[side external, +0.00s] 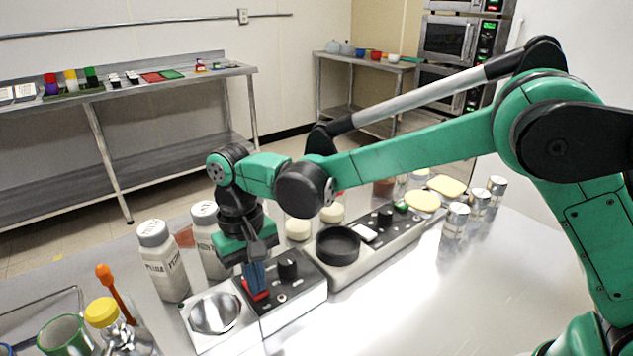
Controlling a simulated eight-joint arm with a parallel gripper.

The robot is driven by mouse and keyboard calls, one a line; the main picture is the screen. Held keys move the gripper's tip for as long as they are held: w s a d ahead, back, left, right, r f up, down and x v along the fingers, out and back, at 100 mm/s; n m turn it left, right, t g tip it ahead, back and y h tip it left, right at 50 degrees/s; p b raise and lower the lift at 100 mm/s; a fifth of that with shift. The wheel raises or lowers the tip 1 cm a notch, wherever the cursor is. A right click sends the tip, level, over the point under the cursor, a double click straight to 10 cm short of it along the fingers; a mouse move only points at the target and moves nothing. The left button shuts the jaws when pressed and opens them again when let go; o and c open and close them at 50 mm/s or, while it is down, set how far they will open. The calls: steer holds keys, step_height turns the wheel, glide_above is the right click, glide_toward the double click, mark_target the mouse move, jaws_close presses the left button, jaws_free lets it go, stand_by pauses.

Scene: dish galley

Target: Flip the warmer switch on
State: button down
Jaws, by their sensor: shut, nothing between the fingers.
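A low unit with a dark control panel (305,292) stands on the steel counter, with a black knob (287,264) on top. A red switch (262,297) sits on this panel left of the knob. I take it for the warmer switch, but no label is readable. My gripper (257,282) points down at the red switch, its fingers shut and empty. The fingertips are at or just above the switch and partly hide it. I cannot tell whether they touch it, or which way it is tilted.
A steel bowl (215,314) is left of the panel, and a black round dish (338,246) is to its right. A yellow-capped bottle (102,312) is at front left. The counter's right front is clear.

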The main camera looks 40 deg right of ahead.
steer(key=shift+f+t, duration=0.2)
steer(key=shift+t, duration=0.1)
steer(key=shift+w, duration=0.15)
steer(key=shift+w+r, duration=0.2)
steer(key=shift+w, duration=0.4)
steer(key=shift+r, duration=0.1)
step_height(320, 180, up, 14)
steer(key=w, duration=0.2)
stand_by(0.5)
steer(key=shift+s, duration=0.15)
